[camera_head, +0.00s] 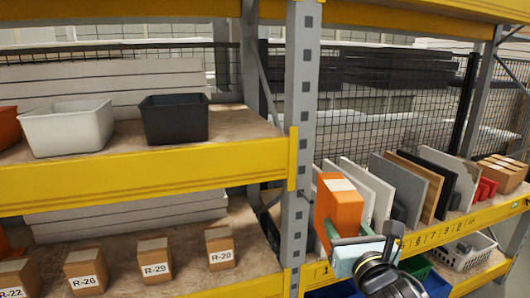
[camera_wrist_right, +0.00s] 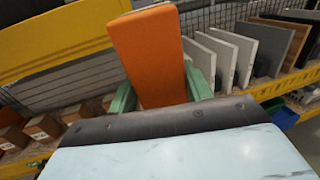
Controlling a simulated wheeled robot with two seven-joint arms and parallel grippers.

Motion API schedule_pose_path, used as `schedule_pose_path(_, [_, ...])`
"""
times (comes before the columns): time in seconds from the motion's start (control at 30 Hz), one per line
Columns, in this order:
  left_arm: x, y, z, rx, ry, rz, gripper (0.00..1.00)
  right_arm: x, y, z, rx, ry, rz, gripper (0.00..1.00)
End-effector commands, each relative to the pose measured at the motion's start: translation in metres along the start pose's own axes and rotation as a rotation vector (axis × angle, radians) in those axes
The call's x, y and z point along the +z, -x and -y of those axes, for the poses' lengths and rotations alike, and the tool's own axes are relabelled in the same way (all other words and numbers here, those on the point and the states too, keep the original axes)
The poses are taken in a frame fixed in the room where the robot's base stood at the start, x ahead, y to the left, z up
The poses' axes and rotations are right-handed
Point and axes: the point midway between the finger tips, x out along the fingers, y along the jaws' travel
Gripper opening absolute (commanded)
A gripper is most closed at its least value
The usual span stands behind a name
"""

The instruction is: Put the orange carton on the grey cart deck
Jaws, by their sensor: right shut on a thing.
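In the right wrist view the orange carton (camera_wrist_right: 150,55) stands between green fingers. My right gripper (camera_head: 340,238) is shut on the lower part of the carton; it also shows in the right wrist view (camera_wrist_right: 163,98). The carton's lower part is partly hidden by the gripper. My left gripper is not in view. The grey cart deck is not seen in either view.
A grey upright post (camera_head: 298,130) stands just left of the carton. Upright panels (camera_head: 405,185) stand on the right shelf behind it. A white bin (camera_head: 68,127) and a black bin (camera_head: 174,118) sit on the upper left shelf, with labelled boxes (camera_head: 154,258) below. A white basket (camera_head: 465,252) is low right.

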Motion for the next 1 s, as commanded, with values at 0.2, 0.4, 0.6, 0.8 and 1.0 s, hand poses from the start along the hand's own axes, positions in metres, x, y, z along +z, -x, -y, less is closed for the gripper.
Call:
schedule_pose_path(0.2, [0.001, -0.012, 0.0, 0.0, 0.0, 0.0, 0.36, -0.066, 0.049, 0.015, -0.062, -0.003, -0.006, 0.18])
schedule_pose_path(0.4, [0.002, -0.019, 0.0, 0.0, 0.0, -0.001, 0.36, -0.101, 0.086, 0.025, -0.096, -0.003, -0.003, 0.18])
schedule_pose_path(0.6, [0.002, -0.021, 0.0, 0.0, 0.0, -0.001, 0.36, -0.116, 0.104, 0.028, -0.107, 0.0, 0.001, 0.18])
schedule_pose_path(0.8, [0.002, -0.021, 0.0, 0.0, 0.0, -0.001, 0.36, -0.117, 0.106, 0.029, -0.105, 0.005, 0.004, 0.18])
schedule_pose_path(1.0, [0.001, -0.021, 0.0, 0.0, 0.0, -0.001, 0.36, -0.117, 0.106, 0.029, -0.105, 0.004, 0.004, 0.18])
